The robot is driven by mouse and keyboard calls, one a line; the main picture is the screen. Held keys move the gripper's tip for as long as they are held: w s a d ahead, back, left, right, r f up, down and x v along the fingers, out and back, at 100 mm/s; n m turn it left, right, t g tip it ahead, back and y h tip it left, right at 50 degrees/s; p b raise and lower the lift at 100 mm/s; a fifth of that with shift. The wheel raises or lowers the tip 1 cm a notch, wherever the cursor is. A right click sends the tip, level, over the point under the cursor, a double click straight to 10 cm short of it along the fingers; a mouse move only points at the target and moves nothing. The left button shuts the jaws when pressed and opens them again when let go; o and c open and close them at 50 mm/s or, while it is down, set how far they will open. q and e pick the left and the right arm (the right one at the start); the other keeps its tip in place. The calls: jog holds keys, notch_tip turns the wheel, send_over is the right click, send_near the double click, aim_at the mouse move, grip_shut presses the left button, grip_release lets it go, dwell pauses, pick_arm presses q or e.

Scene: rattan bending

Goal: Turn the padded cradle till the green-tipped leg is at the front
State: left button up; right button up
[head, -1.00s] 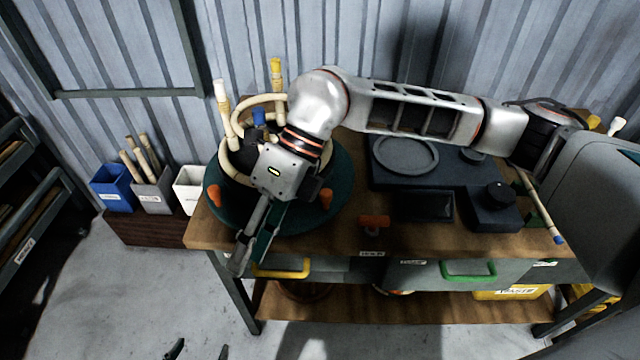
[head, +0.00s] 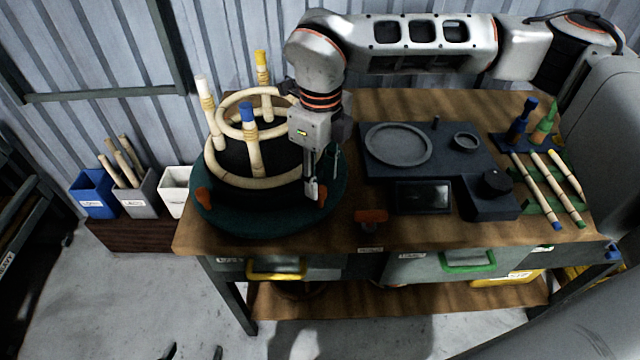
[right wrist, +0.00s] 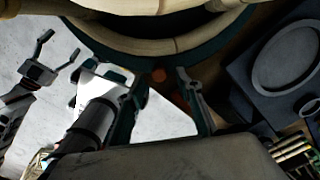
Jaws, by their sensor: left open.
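The padded cradle is a black drum (head: 225,160) on a round dark green base (head: 240,222) with orange knobs at its left (head: 203,200) and right. It holds a rattan frame (head: 250,181) with white-tipped (head: 202,84), yellow-tipped (head: 262,60) and blue-tipped (head: 247,112) legs. The blue-tipped leg is nearest the front; no green-tipped leg shows, and my right arm covers the frame's right side. My right gripper (head: 314,188) points down at the cradle's right edge, its fingers apart (right wrist: 160,100), with an orange knob (right wrist: 158,75) beyond them. My left gripper (head: 195,352) is open, low over the floor.
A dark station (head: 375,172) with a round dish stands right of the cradle. An orange object (head: 371,216) lies at the table's front. Rattan sticks (head: 535,190) lie on a green rack at right. Blue, grey and white bins (head: 95,195) stand left.

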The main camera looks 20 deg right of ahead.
jog(key=shift+f, duration=1.35)
grip_shut()
jog(key=shift+s+a, duration=0.1)
jog(key=shift+a, duration=0.1)
